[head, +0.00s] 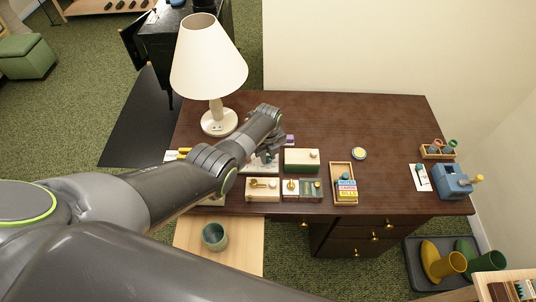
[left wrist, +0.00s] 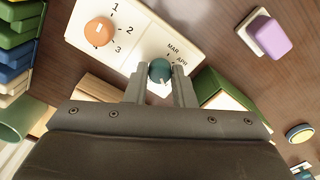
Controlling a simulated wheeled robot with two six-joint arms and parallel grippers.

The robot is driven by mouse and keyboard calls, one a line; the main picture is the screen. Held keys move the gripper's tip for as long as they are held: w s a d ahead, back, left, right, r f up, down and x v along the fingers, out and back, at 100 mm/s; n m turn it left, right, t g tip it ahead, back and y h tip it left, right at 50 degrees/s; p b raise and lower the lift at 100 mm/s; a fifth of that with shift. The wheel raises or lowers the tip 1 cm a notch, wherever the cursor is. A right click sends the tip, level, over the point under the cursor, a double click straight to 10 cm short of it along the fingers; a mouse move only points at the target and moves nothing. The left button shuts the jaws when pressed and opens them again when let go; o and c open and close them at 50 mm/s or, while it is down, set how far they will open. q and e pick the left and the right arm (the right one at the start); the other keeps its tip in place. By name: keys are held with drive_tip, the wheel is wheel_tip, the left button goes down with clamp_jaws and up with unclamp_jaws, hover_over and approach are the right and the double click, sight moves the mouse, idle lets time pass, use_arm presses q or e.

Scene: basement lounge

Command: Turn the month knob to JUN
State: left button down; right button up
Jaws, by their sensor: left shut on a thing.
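A cream panel (left wrist: 150,48) lies under my left gripper on the dark desk. It carries an orange knob (left wrist: 100,31) with the numbers 1, 2 and 3 around it. It also carries a teal month knob (left wrist: 160,70) with MAR and APR printed beside it. My left gripper (left wrist: 161,78) is shut on the teal knob, one finger on each side. The fingers and palm hide the rest of the month labels, so I see no JUN, and I cannot tell which month the knob points to. In the head view my left wrist mostly covers the panel (head: 262,167). My right gripper is not in view.
A lamp (head: 209,65) stands behind my left wrist. A green-and-cream box (head: 301,160) sits close on the right, with small knobbed boxes (head: 303,188) in front. A purple block (left wrist: 272,40) lies near the panel. The desk's back right (head: 385,120) is bare.

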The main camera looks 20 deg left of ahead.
use_arm(q)
drive_tip(key=shift+m, duration=0.8)
drive_tip(key=c, duration=1.2)
unclamp_jaws()
drive_tip(key=shift+r+p, duration=0.35)
drive_tip(key=shift+r, duration=0.15)
wheel_tip(320, 180, up, 8)
drive_tip(key=p, duration=0.2)
wheel_tip(320, 180, up, 8)
drive_tip(key=r, duration=0.1)
hover_over(268, 158)
drive_tip(key=shift+f, duration=0.25)
